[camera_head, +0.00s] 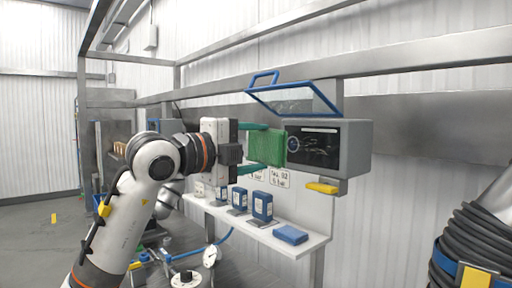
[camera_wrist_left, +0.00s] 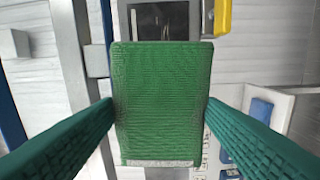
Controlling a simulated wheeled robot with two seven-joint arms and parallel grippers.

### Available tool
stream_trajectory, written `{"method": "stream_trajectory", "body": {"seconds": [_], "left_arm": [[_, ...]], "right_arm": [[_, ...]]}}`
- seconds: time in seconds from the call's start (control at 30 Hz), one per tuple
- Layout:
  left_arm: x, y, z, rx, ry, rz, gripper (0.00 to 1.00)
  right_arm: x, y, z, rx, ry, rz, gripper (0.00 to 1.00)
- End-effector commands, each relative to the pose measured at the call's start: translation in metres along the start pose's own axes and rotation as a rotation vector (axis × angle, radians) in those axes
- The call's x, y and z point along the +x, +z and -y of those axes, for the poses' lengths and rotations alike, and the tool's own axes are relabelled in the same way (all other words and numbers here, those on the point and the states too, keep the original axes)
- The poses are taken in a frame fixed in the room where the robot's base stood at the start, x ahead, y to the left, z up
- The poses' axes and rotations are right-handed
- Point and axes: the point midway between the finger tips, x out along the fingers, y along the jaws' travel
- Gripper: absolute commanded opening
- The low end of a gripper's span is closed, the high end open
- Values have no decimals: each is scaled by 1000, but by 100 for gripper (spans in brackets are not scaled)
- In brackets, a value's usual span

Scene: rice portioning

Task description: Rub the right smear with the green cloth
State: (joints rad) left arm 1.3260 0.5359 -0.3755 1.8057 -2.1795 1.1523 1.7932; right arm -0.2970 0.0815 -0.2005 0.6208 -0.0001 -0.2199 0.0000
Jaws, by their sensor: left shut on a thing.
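My left gripper (camera_head: 262,148) is shut on the green cloth (camera_head: 267,147), a ribbed pad held between its two green fingers. In the left wrist view the cloth (camera_wrist_left: 163,95) fills the middle, with a finger on each side. The cloth is at the left edge of the dark screen (camera_head: 312,147) on a grey box (camera_head: 355,150); I cannot tell whether they touch. The screen's top also shows in the left wrist view (camera_wrist_left: 160,22) beyond the cloth. Faint pale marks show on the screen, but I cannot single out the right smear. My right gripper is out of view.
A blue-framed clear flap (camera_head: 293,98) stands raised above the box. A yellow piece (camera_head: 323,187) sits under the box. Below, a white shelf (camera_head: 300,246) holds several blue boxes (camera_head: 262,206). A metal rail (camera_head: 420,65) runs above.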

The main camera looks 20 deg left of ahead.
Motion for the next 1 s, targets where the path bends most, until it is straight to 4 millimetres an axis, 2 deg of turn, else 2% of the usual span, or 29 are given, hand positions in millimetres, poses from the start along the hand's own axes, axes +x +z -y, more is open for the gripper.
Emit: {"method": "stream_trajectory", "body": {"seconds": [0.3,0.5,1.0], "left_arm": [[34,1,-1,-2,-5,2,45],[48,1,0,0,-4,2,45],[54,1,2,1,-4,2,45]], "right_arm": [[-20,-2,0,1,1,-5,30],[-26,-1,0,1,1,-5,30],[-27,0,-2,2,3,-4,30]]}}
